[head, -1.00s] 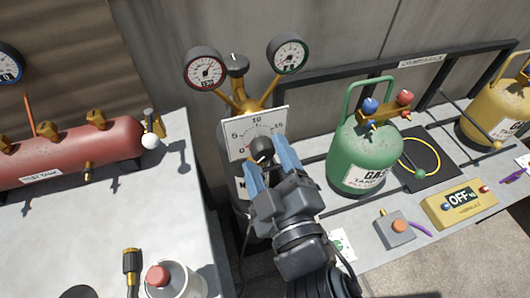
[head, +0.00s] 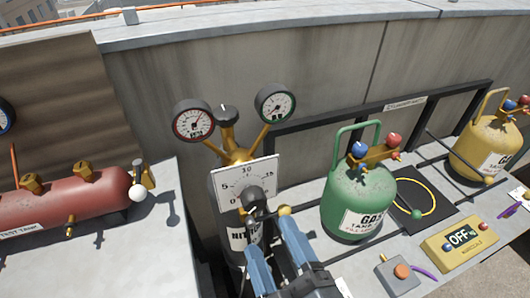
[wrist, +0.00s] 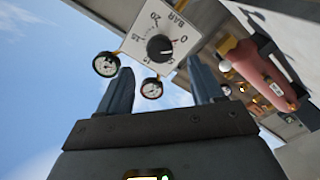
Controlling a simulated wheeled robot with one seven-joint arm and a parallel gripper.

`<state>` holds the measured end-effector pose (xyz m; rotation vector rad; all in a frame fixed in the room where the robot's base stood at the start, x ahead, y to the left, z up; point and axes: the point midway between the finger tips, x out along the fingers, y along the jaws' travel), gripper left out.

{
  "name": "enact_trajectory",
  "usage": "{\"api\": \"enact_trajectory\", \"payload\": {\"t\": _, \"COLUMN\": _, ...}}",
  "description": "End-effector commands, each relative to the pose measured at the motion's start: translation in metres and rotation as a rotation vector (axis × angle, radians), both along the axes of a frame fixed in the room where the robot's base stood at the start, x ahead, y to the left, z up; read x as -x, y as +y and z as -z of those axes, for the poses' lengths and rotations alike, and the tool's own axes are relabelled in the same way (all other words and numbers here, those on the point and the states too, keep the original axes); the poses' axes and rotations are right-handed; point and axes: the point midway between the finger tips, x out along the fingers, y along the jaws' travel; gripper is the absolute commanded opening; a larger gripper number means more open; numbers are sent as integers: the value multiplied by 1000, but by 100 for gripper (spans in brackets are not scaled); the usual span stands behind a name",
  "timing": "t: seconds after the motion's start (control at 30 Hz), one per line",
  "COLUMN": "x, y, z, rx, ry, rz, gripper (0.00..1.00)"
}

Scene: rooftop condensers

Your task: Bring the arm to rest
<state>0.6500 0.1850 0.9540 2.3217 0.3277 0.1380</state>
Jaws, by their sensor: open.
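My gripper (head: 278,258) is at the lower middle of the head view, its two blue-grey fingers apart with nothing between them. It points at the regulator's white dial plate (head: 247,180) and its black knob (head: 251,197), and stands apart from them. The wrist view shows the open fingers (wrist: 160,92) with the dial plate (wrist: 155,27) and knob (wrist: 160,48) beyond them. The regulator, with a red-rimmed gauge (head: 193,120) and a green-rimmed gauge (head: 275,102), tops a dark nitrogen cylinder (head: 238,240), partly hidden by my gripper.
A red test tank (head: 65,200) lies on the left bench. A green gas tank (head: 358,200), a yellow tank (head: 487,150), a yellow scale box reading OFF (head: 459,240) and a grey box with an orange button (head: 398,275) stand on the right. A wall closes the back.

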Motion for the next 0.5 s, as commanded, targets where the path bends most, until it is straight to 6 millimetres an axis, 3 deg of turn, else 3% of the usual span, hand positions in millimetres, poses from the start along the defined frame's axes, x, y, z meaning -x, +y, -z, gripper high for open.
{"api": "enact_trajectory", "payload": {"t": 0.17, "x": 4, "y": -4, "z": 4, "rx": -10, "ry": 12, "rz": 2, "gripper": 67}}
{"api": "enact_trajectory", "payload": {"t": 0.27, "x": 16, "y": -17, "z": 14, "rx": -50, "ry": 51, "rz": 10, "gripper": 67}}
{"api": "enact_trajectory", "payload": {"t": 0.5, "x": 81, "y": -76, "z": 44, "rx": -265, "ry": 205, "rz": 76, "gripper": 67}}
